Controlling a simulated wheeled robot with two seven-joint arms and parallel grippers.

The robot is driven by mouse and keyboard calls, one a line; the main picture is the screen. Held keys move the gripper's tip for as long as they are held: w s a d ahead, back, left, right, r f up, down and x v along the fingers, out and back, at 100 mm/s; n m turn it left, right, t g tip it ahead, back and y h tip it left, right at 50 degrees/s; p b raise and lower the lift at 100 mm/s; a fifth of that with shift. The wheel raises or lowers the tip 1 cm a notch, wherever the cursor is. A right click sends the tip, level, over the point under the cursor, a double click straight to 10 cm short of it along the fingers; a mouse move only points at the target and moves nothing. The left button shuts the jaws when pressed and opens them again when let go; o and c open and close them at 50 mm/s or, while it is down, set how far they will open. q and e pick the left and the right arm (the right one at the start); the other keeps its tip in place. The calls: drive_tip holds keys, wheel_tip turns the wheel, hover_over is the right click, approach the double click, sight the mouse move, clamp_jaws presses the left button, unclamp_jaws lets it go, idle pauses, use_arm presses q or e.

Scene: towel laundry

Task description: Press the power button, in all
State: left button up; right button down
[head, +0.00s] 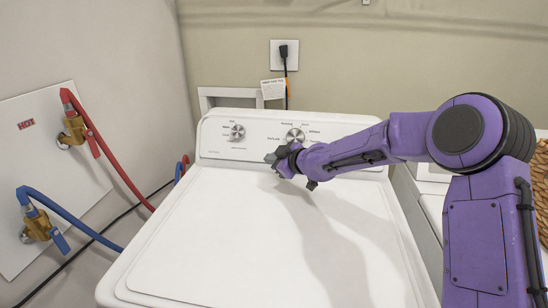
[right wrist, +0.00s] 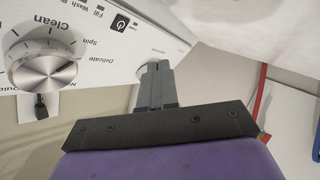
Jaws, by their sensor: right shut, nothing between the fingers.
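The power button (right wrist: 120,22) is a small black square with a white power symbol on the washer's white control panel (right wrist: 175,22). It shows upside down in the right wrist view, above and left of my fingertips. I cannot pick it out in the head view. My right gripper (head: 271,157) is over the back of the white washer (head: 215,235), just in front of the panel. Its fingers also show in the right wrist view (right wrist: 155,70), shut together and empty. They look apart from the button. My left gripper is not in view.
A large silver dial (right wrist: 43,65) is left of the button in the wrist view. In the head view the panel has a left dial (head: 237,132) and a right dial (head: 295,135). Red (head: 110,155) and blue (head: 65,217) hoses run at the left wall. The lid is clear.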

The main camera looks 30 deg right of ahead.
drive_tip(key=w+d+p, duration=0.1)
drive_tip(key=w+d+f+p, duration=0.1)
drive_tip(key=w, duration=0.1)
drive_tip(key=shift+f, duration=0.2)
drive_tip(key=shift+w+d+f+p, duration=0.35)
drive_tip(key=shift+p, duration=0.05)
drive_tip(key=shift+w+d+f, duration=0.1)
drive_tip(key=shift+f, duration=0.1)
idle(1.4)
drive_tip(key=shift+w+d+p, duration=0.15)
drive_tip(key=shift+w+p, duration=0.05)
drive_tip(key=shift+p, duration=0.35)
drive_tip(key=shift+w+f, duration=0.1)
drive_tip(key=shift+f, duration=0.05)
drive_tip(key=shift+w+d+p, duration=0.15)
drive_tip(key=shift+d+p, duration=0.05)
drive_tip(key=shift+p, duration=0.25)
